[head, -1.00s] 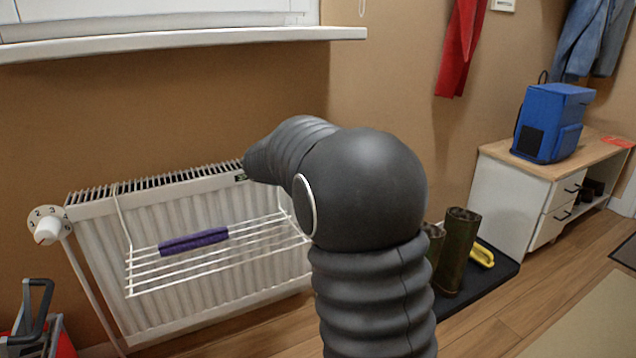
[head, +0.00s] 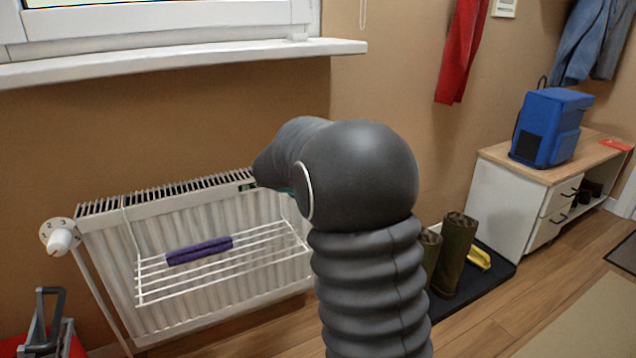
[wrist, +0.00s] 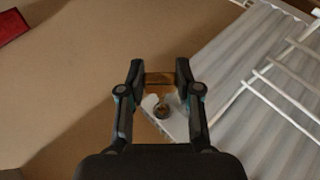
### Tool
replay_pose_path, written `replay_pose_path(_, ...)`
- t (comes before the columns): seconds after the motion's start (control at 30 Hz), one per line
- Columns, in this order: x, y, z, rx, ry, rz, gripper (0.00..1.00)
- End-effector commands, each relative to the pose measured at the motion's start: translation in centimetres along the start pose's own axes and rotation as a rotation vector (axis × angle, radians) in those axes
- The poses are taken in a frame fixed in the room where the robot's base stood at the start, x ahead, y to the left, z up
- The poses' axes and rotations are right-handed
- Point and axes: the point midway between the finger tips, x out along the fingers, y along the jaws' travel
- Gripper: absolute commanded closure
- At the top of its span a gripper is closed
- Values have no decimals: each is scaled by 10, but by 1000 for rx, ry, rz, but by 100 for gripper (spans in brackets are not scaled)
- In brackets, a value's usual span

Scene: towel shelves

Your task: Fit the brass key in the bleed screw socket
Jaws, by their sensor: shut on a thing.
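My gripper (wrist: 159,72) shows in the wrist view, its two dark fingers shut on the brass key (wrist: 159,80). The key lies across between the fingertips. Just below it in the picture is a small round brownish fitting (wrist: 162,110) on a pale part, which looks like the bleed screw. I cannot tell whether the key touches it. The white radiator (head: 190,245) stands against the wall in the head view. My arm hides its right end, the gripper and the key there.
A white drying rack (head: 150,298) with a rolled purple towel (head: 199,250) hangs on the radiator's front. A valve knob (head: 63,240) is at its left end. The window sill (head: 190,60) juts out above. Boots (head: 458,255) stand to the right.

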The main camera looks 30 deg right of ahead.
Motion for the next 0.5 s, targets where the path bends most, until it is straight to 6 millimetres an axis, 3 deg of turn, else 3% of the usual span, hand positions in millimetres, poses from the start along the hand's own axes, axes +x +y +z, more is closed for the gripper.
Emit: replay_pose_path(0.5, -2, 5, -2, 64, -2, -147, 100)
